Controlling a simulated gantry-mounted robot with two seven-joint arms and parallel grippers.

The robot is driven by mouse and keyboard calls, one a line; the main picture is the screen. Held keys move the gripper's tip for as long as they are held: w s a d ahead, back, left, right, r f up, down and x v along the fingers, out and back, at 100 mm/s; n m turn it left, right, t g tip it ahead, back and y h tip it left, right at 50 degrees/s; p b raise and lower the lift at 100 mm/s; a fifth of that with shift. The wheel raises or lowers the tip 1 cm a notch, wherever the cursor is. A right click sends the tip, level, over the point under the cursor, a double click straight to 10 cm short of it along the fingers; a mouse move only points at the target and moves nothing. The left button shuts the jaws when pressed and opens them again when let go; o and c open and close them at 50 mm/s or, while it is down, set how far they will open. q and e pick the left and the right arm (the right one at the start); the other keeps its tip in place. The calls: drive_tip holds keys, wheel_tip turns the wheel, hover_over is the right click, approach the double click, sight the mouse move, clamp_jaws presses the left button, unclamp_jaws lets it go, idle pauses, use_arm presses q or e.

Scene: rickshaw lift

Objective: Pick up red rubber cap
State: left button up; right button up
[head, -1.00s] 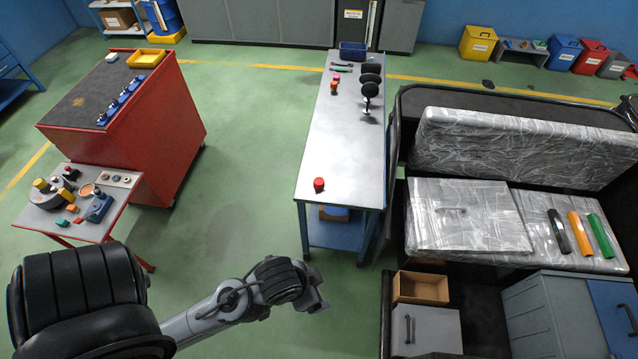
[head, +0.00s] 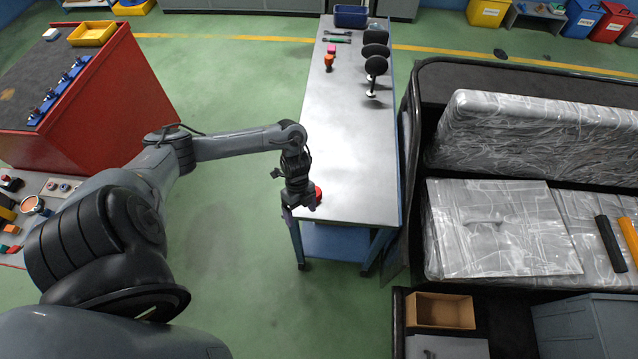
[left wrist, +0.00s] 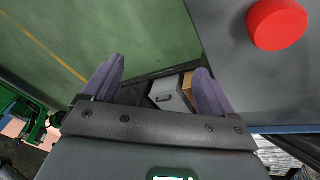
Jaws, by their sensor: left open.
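The red rubber cap (head: 318,193) stands near the front left corner of the long grey table, partly hidden behind my left gripper in the head view. In the left wrist view the cap (left wrist: 277,24) is a round red disc on the grey tabletop at the upper right, outside the jaws. My left gripper (head: 300,203) is at the table's front left edge, close beside the cap. Its two purple fingers (left wrist: 155,82) are apart with nothing between them. My right gripper does not show.
The long table (head: 350,140) has a clear middle. Black mirrors (head: 375,66), an orange item (head: 328,62) and a blue bin (head: 351,16) stand at its far end. A rickshaw with a plastic-wrapped seat (head: 490,225) stands to the right. A red cabinet (head: 130,95) is at left.

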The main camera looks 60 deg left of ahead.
use_arm(q)
drive_tip(key=shift+t+y, duration=0.9)
drive_tip(key=w+a+r+b, duration=0.1)
drive_tip(key=w+a, duration=0.1)
drive_tip(key=a, duration=0.1)
drive_tip(key=w+a+r+b, duration=0.1)
drive_tip(key=w+a, duration=0.1)
drive_tip(key=w, duration=0.1)
drive_tip(key=w+a+b, duration=0.1)
drive_tip(key=w+a, duration=0.2)
drive_tip(key=shift+a+r, duration=0.35)
drive_tip(key=shift+r, duration=0.05)
drive_tip(key=shift+w+d+f+b, duration=0.15)
drive_tip(key=shift+w+f+b, duration=0.1)
drive_tip(key=shift+f+b, duration=0.05)
drive_tip(key=shift+w+d+f, duration=0.1)
drive_tip(key=shift+d+f, duration=0.05)
drive_tip(key=shift+f, duration=1.2)
drive_tip(key=shift+w+d+f, duration=0.1)
drive_tip(key=shift+f, duration=1.2)
drive_tip(key=shift+w+d+f+b, duration=0.1)
drive_tip(key=shift+f+b, duration=0.15)
drive_tip(key=shift+f, duration=0.8)
drive_tip(key=shift+w+d+f+b, duration=0.1)
drive_tip(key=shift+f+b, duration=0.15)
drive_tip(key=shift+f, duration=0.75)
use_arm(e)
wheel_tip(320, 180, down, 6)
